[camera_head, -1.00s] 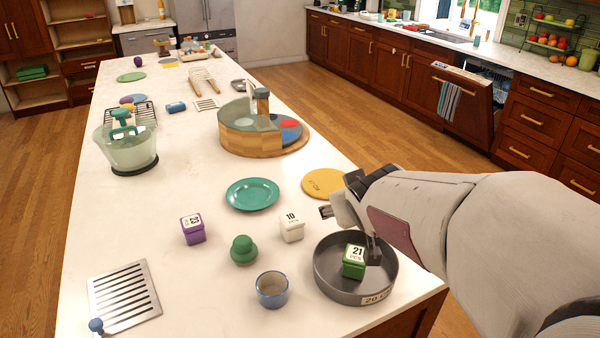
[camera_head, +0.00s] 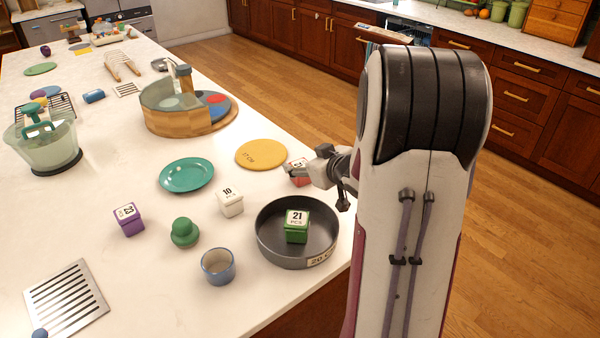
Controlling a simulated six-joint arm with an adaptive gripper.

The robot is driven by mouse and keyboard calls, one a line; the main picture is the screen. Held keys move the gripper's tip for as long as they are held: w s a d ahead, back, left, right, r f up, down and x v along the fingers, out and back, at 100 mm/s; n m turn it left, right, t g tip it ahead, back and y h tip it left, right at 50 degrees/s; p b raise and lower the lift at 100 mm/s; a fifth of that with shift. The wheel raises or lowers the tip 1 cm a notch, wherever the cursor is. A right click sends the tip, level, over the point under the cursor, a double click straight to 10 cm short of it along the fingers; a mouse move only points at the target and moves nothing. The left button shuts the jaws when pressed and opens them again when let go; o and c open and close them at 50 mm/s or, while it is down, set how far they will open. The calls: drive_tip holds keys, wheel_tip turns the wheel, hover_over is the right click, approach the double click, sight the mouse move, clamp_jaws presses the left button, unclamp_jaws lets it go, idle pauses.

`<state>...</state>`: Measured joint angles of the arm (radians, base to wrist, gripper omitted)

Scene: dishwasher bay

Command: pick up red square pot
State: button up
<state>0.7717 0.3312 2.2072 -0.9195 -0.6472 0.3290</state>
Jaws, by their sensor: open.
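The red square pot (camera_head: 299,171) has a white label on top and stands on the white counter, right of the yellow round board. My gripper (camera_head: 322,181) is open, low beside the red pot on its right. One finger reaches across the near side of the pot and hides part of it. I cannot tell whether the finger touches it. The forearm rises on the right of the picture.
A dark round pan (camera_head: 268,254) holding a green square pot (camera_head: 297,226) stands just in front of my gripper. A white square pot (camera_head: 231,203), a teal plate (camera_head: 187,175) and the yellow board (camera_head: 262,154) lie to the left. The counter edge runs close by on the right.

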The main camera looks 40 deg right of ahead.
drive_tip(key=shift+t+y, duration=0.6)
drive_tip(key=shift+y, duration=0.3)
drive_tip(key=f, duration=0.1)
drive_tip(key=d+f, duration=0.1)
drive_tip(key=f, duration=0.1)
drive_tip(key=s+d+f, duration=0.1)
drive_tip(key=shift+f, duration=0.35)
drive_tip(key=shift+s+d+f+y, duration=0.2)
drive_tip(key=shift+s+f+y, duration=0.15)
drive_tip(key=shift+f, duration=0.25)
drive_tip(key=shift+w, duration=0.15)
drive_tip(key=shift+x, duration=1.25)
